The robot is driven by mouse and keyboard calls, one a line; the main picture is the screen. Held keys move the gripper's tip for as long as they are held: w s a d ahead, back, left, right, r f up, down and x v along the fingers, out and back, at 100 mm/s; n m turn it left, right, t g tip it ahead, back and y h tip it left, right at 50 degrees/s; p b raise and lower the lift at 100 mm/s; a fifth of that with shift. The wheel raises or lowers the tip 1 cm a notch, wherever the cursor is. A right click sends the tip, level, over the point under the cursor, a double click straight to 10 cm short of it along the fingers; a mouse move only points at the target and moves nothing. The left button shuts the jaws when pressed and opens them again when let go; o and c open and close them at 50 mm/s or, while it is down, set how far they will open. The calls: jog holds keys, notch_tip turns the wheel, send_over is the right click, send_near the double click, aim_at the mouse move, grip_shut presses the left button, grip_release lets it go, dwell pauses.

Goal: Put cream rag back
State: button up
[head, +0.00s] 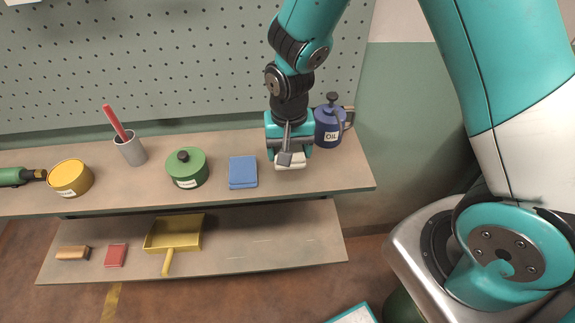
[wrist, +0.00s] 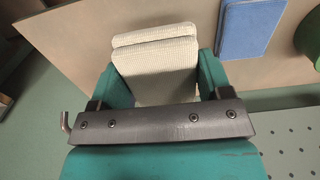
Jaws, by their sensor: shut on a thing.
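The cream rag (wrist: 158,70) is a folded, textured cloth between the two teal fingers of my gripper (wrist: 155,85) in the wrist view. In the head view my gripper (head: 289,152) points down over the upper shelf, and a pale edge of the cream rag (head: 290,163) shows under it. My gripper is shut on the rag. The rag is at or just above the shelf surface; I cannot tell if it touches. A folded blue rag (head: 243,171) lies to its left, and it also shows in the wrist view (wrist: 248,28).
A blue oil can (head: 328,128) stands close to the right of my gripper. A green tin (head: 187,169), a grey cup (head: 130,150) with a red handle and a yellow tin (head: 70,177) stand left on the upper shelf (head: 325,178). The lower shelf (head: 270,245) is bare at right.

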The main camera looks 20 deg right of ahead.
aim_at(289, 177)
jog(key=shift+f+p, duration=0.45)
jog(key=shift+f, duration=3)
jog(key=shift+f, duration=0.25)
jog(key=o, duration=0.8)
jog(key=shift+r, duration=0.1)
